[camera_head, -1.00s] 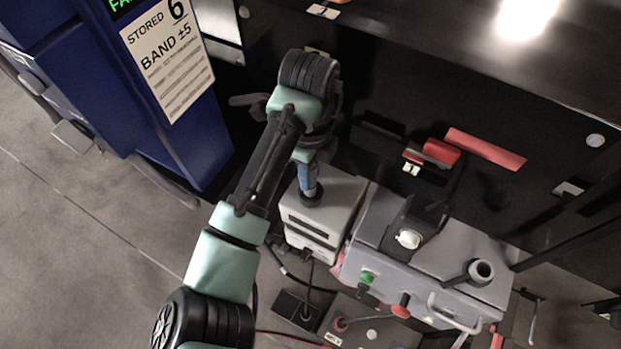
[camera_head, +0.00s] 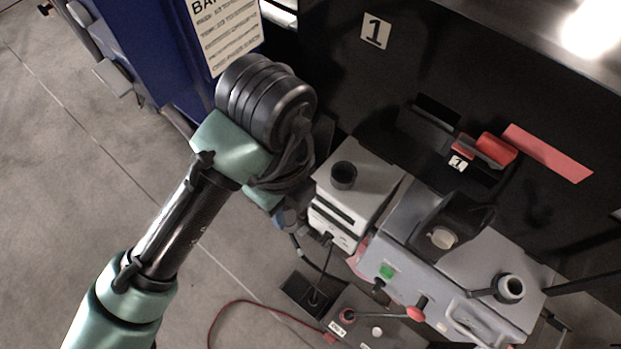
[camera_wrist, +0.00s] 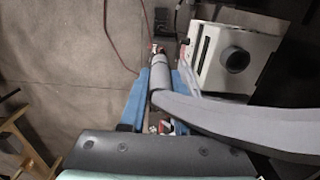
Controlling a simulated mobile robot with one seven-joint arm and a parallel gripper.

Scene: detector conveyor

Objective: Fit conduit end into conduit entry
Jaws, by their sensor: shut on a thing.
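My gripper (camera_wrist: 159,78), with blue fingers, is shut on the conduit end, a grey cylinder (camera_wrist: 158,66) in the wrist view. A thick grey curved length (camera_wrist: 235,118) runs from its near end to the right. In the head view my gripper (camera_head: 284,218) is mostly hidden under my wrist, at the left of a pale box (camera_head: 358,194); the conduit end cannot be made out there. A dark round collar (camera_head: 343,175), which looks like the conduit entry, is on the box's top. It also shows in the wrist view (camera_wrist: 234,60), right of the held piece and apart from it.
A grey machine with a green button (camera_head: 386,271), a red knob (camera_head: 416,313) and a ringed port (camera_head: 510,287) stands right of the box. A blue cabinet (camera_head: 145,60) is at the back left. A red cable (camera_head: 232,304) lies on the open floor.

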